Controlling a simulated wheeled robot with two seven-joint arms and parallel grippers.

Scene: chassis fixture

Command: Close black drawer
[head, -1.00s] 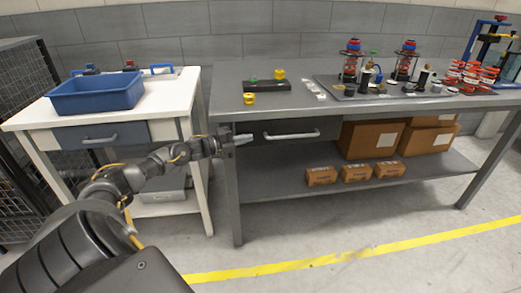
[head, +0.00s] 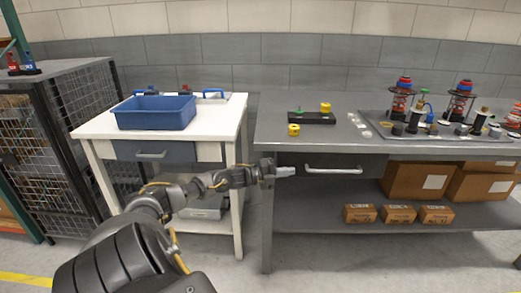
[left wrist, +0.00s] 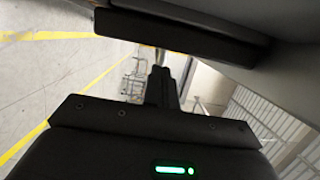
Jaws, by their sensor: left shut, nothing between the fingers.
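The black drawer (head: 374,163) sits under the top of the grey workbench, with a light bar handle (head: 333,170) on its front. How far it stands out is hard to tell in the head view. My left gripper (head: 285,171) is shut and empty, just left of the handle in the picture, in front of the drawer's left part; contact cannot be told. In the left wrist view the shut fingers (left wrist: 160,87) point away from the camera, and a dark panel (left wrist: 185,36), probably the drawer front, lies above them. My right gripper is not in view.
The grey workbench (head: 290,103) carries fixtures on top and cardboard boxes (head: 415,180) on its lower shelf. Left of it stands a white table (head: 100,125) with a blue bin (head: 155,112) and a blue-grey drawer. A mesh cage (head: 80,110) is at the far left.

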